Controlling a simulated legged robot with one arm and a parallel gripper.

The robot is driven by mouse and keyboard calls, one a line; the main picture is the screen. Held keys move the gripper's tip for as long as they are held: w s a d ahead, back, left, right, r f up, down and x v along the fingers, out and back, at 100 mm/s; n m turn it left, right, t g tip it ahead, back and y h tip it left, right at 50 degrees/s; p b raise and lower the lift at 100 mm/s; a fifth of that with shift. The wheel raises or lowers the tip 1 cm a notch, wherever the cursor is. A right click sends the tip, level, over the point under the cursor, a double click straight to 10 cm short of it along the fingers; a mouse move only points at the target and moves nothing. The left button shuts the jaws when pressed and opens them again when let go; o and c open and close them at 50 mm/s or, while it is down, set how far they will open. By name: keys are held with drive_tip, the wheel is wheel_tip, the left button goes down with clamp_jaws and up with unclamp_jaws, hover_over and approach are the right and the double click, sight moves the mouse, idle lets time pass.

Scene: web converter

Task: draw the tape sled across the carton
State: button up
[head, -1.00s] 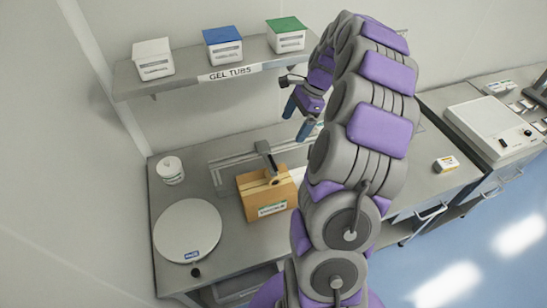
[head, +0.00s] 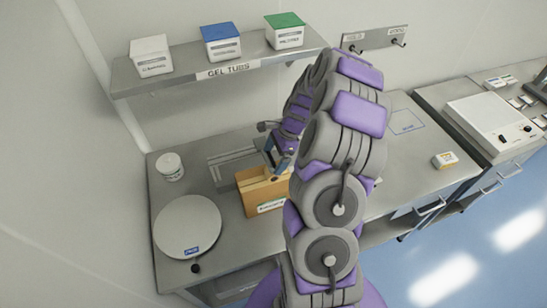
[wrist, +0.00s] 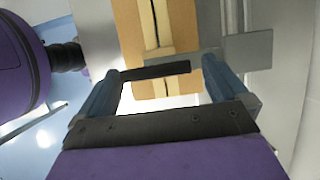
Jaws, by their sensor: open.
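The brown carton (head: 254,203) stands on the bench with a white label on its near side. In the wrist view the carton (wrist: 127,30) shows beyond the fingertips, with paler tape along its top. My gripper (head: 279,160) is open above the far side of the carton. In the wrist view its two blue fingers (wrist: 162,66) stand on either side of a dark bar (wrist: 160,70), which appears to be the tape sled's handle. A grey plate (wrist: 248,50) lies by the right finger. Contact with the bar cannot be told. My arm hides most of the sled in the head view.
A metal rail frame (head: 222,163) stands behind the carton. A shelf (head: 190,78) with three tubs hangs above. The bench right of my arm is mostly clear.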

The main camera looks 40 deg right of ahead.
drive_tip(key=shift+a+f, duration=0.2)
drive_tip(key=shift+a, duration=0.65)
drive_tip(key=shift+d, duration=0.5)
drive_tip(key=c, duration=0.8)
drive_tip(key=shift+a, duration=0.3)
drive_tip(key=c, duration=0.7)
drive_tip(key=w+a+p, duration=0.3)
drive_tip(key=w+a, duration=0.1)
drive_tip(key=a, duration=0.9)
drive_tip(key=shift+a, duration=0.35)
drive_tip(key=shift+w+d, duration=0.1)
drive_tip(key=o, duration=1.5)
drive_tip(key=shift+d, duration=0.15)
